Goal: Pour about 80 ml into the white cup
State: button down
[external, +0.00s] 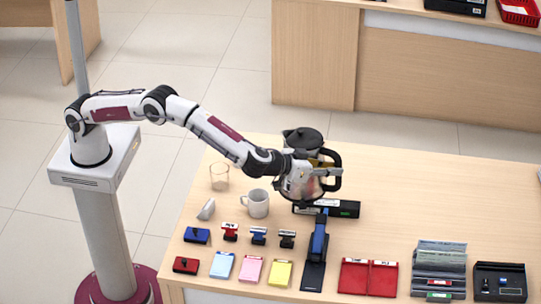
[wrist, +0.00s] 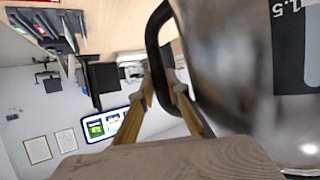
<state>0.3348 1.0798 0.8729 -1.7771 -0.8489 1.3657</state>
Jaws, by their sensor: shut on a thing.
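The kettle (external: 300,142) has a black lid, a shiny body and a black handle on its right side. It looks about upright; I cannot tell whether its base is clear of the counter. My gripper (external: 325,178) is in front of the kettle at the handle side. In the wrist view, my gripper's yellow fingers (wrist: 165,92) are shut on the black handle (wrist: 153,42), with the kettle's body (wrist: 225,65) filling the right. The white cup (external: 258,206) stands upright on the counter, left of the kettle and apart from it. Its inside is barely visible.
A clear glass (external: 219,177) stands behind left of the cup; a small white object (external: 206,210) lies left. Stamps (external: 258,236), note pads (external: 251,269) and a blue-black device (external: 317,246) fill the front. The counter's back right is clear.

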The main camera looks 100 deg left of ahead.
jog(key=d+r+m+t+h, duration=0.1)
jog(key=d, duration=1)
jog(key=shift+r+m+h, duration=0.3)
jog(key=shift+m, duration=0.1)
jog(key=s+a+r+n+t+y, duration=0.1)
jog(key=s+a+r+n+t, duration=0.2)
jog(key=s+r+n+t, duration=0.1)
jog(key=s+a+r+n+t+y, duration=0.2)
jog(key=s+a+r+n+t, duration=0.1)
jog(key=s+n, duration=0.4)
jog(key=shift+s+a+r+t, duration=0.35)
jog(key=shift+s+a+t, duration=0.3)
jog(key=shift+s, duration=0.2)
dwell(0.7)
jog(key=s+f+n, duration=0.1)
jog(key=s+a+f+n+y, duration=0.2)
jog(key=shift+s+f, duration=0.2)
jog(key=shift+s, duration=0.1)
dwell(0.9)
